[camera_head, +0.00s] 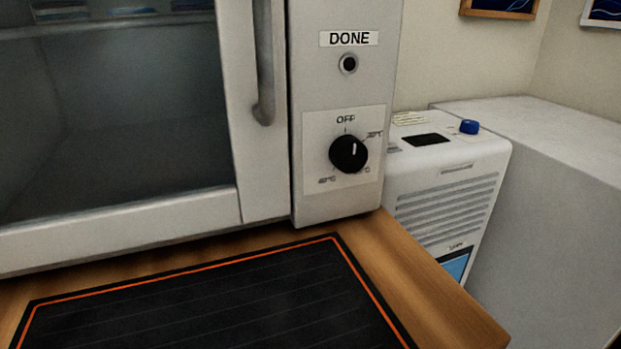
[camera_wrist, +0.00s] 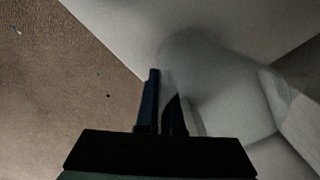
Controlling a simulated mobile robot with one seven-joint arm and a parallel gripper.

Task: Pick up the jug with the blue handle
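No jug and no blue handle show in either view. My gripper (camera_wrist: 163,85) is in the wrist view, its two dark fingers close together at the middle with only a thin pale sliver between them. It looks shut, and no object can be made out in it. Behind the fingers are pale grey surfaces and a speckled brown surface on the left. My gripper is not in the head view.
A black mat (camera_head: 200,310) with an orange border lies bare in front. A white vented unit (camera_head: 445,200) stands at right.

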